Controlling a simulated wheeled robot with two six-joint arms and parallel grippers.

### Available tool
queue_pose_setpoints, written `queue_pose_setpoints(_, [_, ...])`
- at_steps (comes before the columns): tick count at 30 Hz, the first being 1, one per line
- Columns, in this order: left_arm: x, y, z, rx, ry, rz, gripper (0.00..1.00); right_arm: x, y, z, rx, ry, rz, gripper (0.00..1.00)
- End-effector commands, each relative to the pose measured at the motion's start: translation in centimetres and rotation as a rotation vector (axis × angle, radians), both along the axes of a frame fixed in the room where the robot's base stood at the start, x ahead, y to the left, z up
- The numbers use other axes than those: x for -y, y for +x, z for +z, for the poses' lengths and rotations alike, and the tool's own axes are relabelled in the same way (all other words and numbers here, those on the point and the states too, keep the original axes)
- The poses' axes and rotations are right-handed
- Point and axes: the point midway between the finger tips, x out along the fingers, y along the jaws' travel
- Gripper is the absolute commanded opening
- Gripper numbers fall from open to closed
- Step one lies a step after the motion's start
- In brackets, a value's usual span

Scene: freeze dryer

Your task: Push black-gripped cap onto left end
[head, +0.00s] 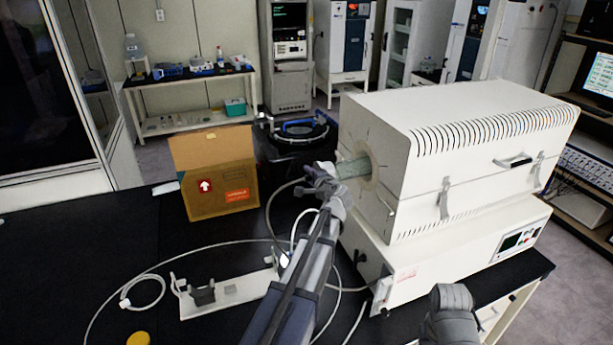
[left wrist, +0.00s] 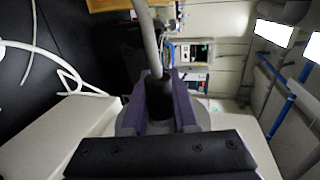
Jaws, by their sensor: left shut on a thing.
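The white tube furnace (head: 480,140) stands on the right of the black bench. The grey-green tube end (head: 353,167) sticks out of its left side. My left gripper (head: 326,180) is level with that end, close by its left tip. In the left wrist view my left gripper (left wrist: 158,108) is shut on the black grip of the cap (left wrist: 159,95), with a grey hose (left wrist: 146,40) running from it. In the head view the gripper hides the cap, so I cannot tell whether it touches the tube. My right gripper's fingers are out of view.
A cardboard box (head: 215,175) and a black device with a blue handle (head: 295,135) stand behind my left arm. A white stand (head: 228,290) lies in front, with loose white tubing (head: 150,275) around it. A yellow disc (head: 138,338) is at the bottom edge.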

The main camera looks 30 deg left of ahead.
Motion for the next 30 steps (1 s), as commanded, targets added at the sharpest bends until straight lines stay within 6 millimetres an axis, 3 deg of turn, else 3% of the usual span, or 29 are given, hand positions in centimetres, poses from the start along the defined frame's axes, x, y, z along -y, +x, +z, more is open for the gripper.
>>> queue_pose_setpoints(23, [1.1, 1.2, 0.0, 0.001, 0.000, -0.002, 0.00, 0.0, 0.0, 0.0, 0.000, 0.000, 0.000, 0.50])
queue_pose_setpoints(24, [1.1, 1.2, 0.0, 0.001, 0.000, -0.002, 0.32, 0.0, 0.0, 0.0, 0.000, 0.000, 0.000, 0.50])
queue_pose_setpoints(30, [1.1, 1.2, 0.0, 0.001, 0.001, -0.001, 0.54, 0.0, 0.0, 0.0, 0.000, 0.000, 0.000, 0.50])
